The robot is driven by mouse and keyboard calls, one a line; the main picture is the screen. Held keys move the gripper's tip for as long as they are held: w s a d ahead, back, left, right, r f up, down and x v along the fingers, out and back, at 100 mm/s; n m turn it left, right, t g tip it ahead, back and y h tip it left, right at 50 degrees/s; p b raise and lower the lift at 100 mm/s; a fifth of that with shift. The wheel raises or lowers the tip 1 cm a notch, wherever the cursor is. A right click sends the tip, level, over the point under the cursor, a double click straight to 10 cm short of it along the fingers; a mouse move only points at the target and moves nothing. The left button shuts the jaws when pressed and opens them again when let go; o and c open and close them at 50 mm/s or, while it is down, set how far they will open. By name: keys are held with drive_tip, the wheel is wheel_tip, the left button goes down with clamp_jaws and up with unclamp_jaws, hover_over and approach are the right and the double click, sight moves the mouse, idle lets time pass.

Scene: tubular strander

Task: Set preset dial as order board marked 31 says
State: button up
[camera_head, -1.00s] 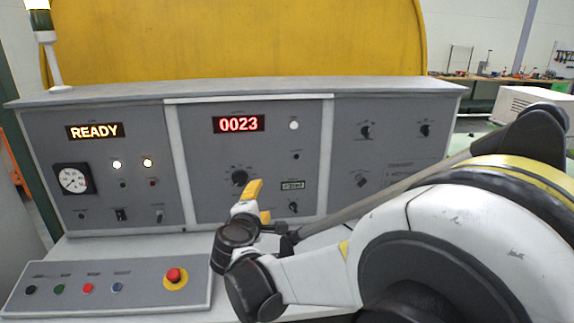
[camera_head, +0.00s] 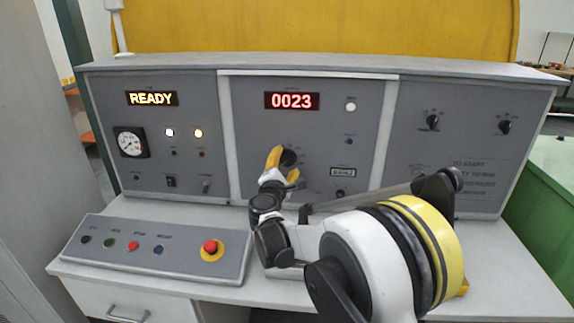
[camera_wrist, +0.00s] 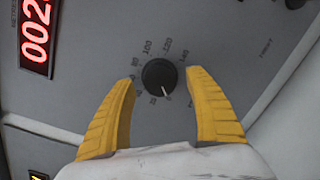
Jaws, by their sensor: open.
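The black round dial (camera_head: 288,158) sits on the middle grey panel below the red display (camera_head: 292,101) that reads 0023. In the wrist view the dial (camera_wrist: 159,76) has a printed number scale around it, with 100, 120 and 140 legible, and its pale pointer mark is toward the lower right. My gripper (camera_head: 282,166) is open in front of the panel, its yellow fingers on either side of the dial. In the wrist view the fingers (camera_wrist: 163,112) are apart and seem not to touch the dial. No order board marked 31 is identifiable.
The left panel has a READY display (camera_head: 151,98), a gauge (camera_head: 131,142) and lit lamps. A sloped button box (camera_head: 150,247) with a red emergency button (camera_head: 210,247) lies at front left. More knobs (camera_head: 433,122) are on the right panel. A small lower display (camera_head: 342,173) is close to my gripper.

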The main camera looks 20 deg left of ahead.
drive_tip(key=shift+w, duration=0.55)
drive_tip(key=shift+c, duration=0.5)
drive_tip(key=c, duration=1.1)
drive_tip(key=m+p, duration=0.1)
drive_tip(key=m, duration=0.4)
drive_tip(key=shift+r+g, duration=0.1)
drive_tip(key=shift+g, duration=0.2)
drive_tip(key=m+p, duration=0.1)
drive_tip(key=m, duration=0.4)
